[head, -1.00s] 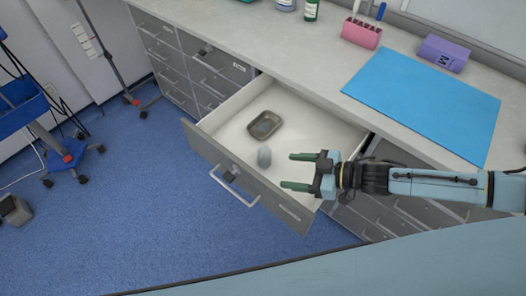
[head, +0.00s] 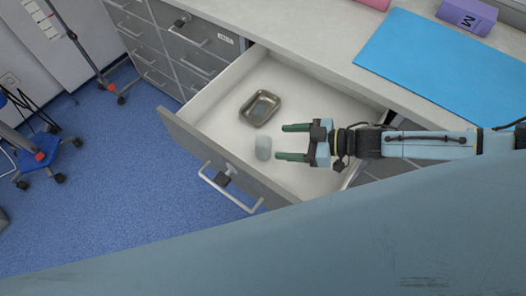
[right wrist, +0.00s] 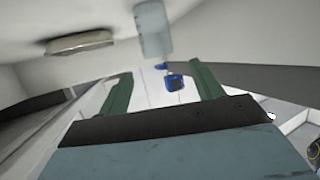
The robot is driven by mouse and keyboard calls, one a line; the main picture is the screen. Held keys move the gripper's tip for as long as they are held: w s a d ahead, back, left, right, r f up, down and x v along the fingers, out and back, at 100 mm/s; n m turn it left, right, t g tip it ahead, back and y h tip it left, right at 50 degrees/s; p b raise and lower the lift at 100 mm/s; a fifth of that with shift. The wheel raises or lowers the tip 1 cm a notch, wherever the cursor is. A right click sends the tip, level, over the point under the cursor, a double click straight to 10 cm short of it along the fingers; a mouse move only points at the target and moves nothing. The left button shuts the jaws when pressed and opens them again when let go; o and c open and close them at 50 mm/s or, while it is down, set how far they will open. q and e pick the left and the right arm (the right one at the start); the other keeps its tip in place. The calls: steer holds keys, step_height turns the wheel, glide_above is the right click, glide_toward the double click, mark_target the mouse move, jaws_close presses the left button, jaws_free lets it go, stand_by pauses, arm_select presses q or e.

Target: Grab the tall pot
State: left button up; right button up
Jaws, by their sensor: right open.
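The tall pot (head: 263,149) is a small pale grey-blue cylinder standing in the open drawer, near its front panel. My right gripper (head: 280,142) is open and empty just right of the pot, its two green fingers pointing left toward it. The pot lies roughly level with the gap between the fingers, with the lower fingertip close to it. In the right wrist view the pot (right wrist: 153,30) shows beyond the fingertips, above the gap between them. Whether a finger touches it I cannot tell. My left gripper is not in view.
A metal dish (head: 260,108) lies in the drawer behind the pot. The drawer's front panel (head: 200,150) and side walls enclose the space. The counter (head: 310,40) above holds a blue mat (head: 440,70) and a purple box (head: 467,17).

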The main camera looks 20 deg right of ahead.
mark_target(271, 143)
steer(key=shift+w+a+f, duration=0.1)
steer(key=shift+a+f, duration=0.05)
steer(key=shift+f, duration=0.15)
steer(key=x, duration=0.4)
steer(key=b+x, duration=0.1)
steer(key=x, duration=0.1)
steer(key=shift+f, duration=0.35)
steer(key=shift+w+a+f, duration=0.15)
steer(key=shift+w+a, duration=0.1)
steer(key=shift+a, duration=0.1)
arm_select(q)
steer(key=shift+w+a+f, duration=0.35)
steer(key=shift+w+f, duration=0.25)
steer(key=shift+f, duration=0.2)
arm_select(e)
steer(key=shift+c, duration=1.3)
steer(key=c, duration=0.7)
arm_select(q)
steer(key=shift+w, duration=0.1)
arm_select(e)
steer(key=shift+c, duration=0.6)
